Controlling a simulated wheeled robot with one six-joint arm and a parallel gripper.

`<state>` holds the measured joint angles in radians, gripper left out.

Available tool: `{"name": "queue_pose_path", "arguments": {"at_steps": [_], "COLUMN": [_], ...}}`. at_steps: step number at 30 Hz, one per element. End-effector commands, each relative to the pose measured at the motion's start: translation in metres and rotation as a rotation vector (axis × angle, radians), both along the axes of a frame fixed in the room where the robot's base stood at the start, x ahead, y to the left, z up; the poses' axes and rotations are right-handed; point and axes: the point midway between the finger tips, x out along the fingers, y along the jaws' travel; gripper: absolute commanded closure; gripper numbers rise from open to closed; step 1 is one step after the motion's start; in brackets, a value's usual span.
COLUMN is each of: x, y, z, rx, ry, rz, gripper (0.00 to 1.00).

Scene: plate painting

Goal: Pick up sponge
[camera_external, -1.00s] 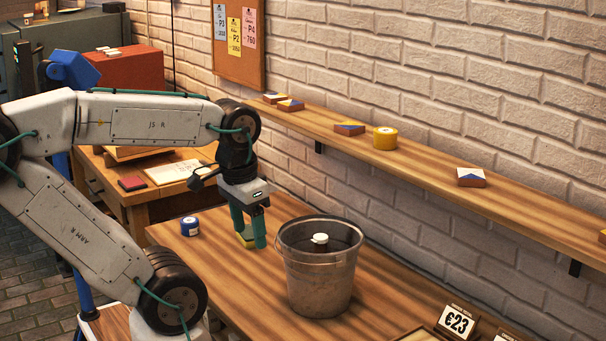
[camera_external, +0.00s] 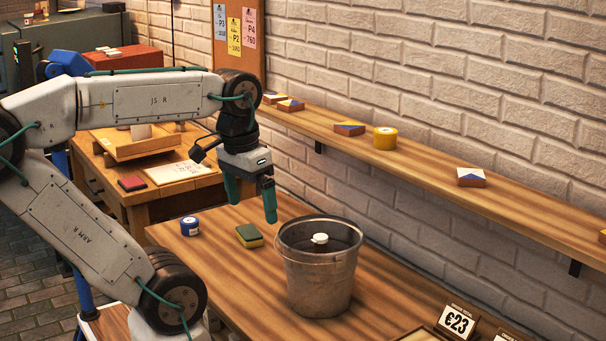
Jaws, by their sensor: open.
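A grey metal bucket (camera_external: 318,280) with a white-topped item (camera_external: 320,239) inside stands close to the sponge's right. A blue-and-white tin (camera_external: 190,226) stands to its left. A wall shelf (camera_external: 420,170) with several blocks and a yellow tin (camera_external: 385,138) runs behind.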

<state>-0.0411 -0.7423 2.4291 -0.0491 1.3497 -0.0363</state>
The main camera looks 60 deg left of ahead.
Motion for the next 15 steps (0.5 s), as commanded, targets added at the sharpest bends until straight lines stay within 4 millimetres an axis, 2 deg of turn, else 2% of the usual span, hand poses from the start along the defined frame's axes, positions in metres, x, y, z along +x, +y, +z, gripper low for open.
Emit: {"name": "queue_pose_path", "arguments": {"at_steps": [8,11,14,15], "x": [0.055,0.085,0.118,0.131], "y": [0.015,0.034,0.067,0.084], "z": [0.004,0.007,0.010,0.011], "rx": [-0.263,-0.401,-0.564,-0.633], "ry": [0.068,0.094,0.118,0.126], "rz": [0.468,0.706,0.980,1.092], "gripper": [0.00,0.00,0.00,0.00]}}
